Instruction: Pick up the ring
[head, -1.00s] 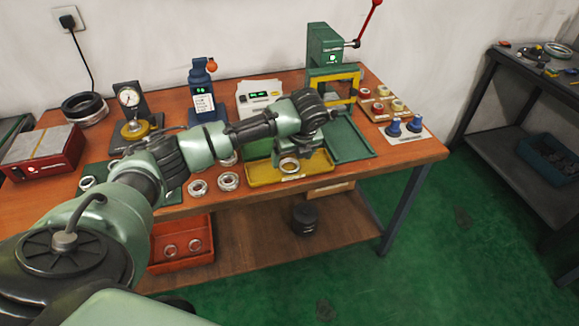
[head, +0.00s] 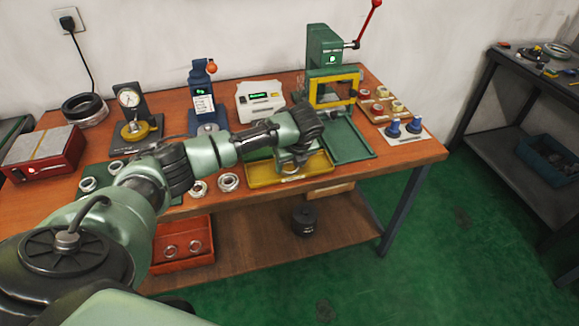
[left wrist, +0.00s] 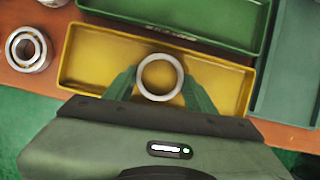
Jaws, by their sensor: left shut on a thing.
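A silver ring (left wrist: 141,80) is between the two green fingers of my left gripper (left wrist: 160,84) in the left wrist view. The fingers are shut on its opposite sides. It is over the yellow tray (left wrist: 85,60); whether it still touches the tray floor is hard to tell. In the head view my left gripper (head: 291,160) is at the yellow tray (head: 262,178) near the table's front edge, and the ring is hard to make out there. My right gripper is in neither view.
Loose bearing rings (head: 228,182) lie left of the tray, on the orange table (head: 425,150). A green tray (head: 350,146) adjoins it on the right, below a green press (head: 326,48) with a red lever. Blue knobs (head: 414,125) stand at the right. A red bin (head: 190,232) is below.

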